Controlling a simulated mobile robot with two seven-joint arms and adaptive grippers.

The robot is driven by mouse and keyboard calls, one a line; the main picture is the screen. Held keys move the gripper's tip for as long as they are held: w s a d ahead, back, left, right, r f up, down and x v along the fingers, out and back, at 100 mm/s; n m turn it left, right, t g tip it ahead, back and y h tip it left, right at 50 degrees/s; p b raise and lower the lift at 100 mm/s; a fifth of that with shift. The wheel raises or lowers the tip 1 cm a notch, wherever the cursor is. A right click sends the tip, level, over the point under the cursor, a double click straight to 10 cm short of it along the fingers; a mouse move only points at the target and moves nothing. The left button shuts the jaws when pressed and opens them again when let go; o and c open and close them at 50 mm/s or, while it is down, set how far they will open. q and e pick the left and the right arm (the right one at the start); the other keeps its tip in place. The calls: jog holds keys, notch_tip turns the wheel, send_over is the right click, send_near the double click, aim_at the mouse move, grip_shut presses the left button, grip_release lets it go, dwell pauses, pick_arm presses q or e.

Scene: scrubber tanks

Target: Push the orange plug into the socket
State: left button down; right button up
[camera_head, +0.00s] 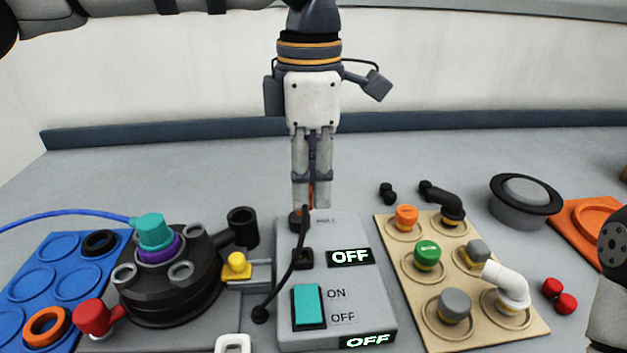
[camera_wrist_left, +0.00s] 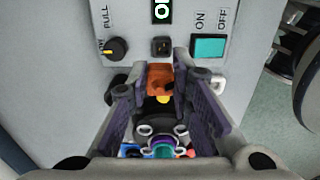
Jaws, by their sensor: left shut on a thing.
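My left gripper (camera_head: 311,203) points down over the far end of the grey control panel (camera_head: 352,285). It is shut on the orange plug (camera_head: 312,192), of which little shows in the head view. In the left wrist view the orange plug (camera_wrist_left: 160,78) sits between the fingers (camera_wrist_left: 160,100). The square black socket (camera_head: 302,258) is on the panel; in the left wrist view the socket (camera_wrist_left: 161,46) lies just above the plug, apart from it in the picture. The height gap cannot be told. My right gripper is not in view.
A teal switch (camera_head: 309,306) and OFF displays are on the panel. A black cable (camera_head: 292,272) hangs across its left side. A round black tank lid (camera_head: 172,285) stands left, a tan tray (camera_head: 393,268) with several fittings right. A dark knob (camera_wrist_left: 116,48) is near the socket.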

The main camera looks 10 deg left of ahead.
pick_arm(q)
jog(key=shift+s+r, duration=0.1)
jog(key=shift+s, duration=0.2)
jog(key=shift+w, duration=0.1)
jog(key=shift+f, duration=0.3)
send_over(310, 254)
jog(key=shift+f, duration=3.15)
jog(key=shift+f, duration=0.2)
jog(key=shift+f, duration=0.8)
jog(key=c, duration=0.9)
grip_release()
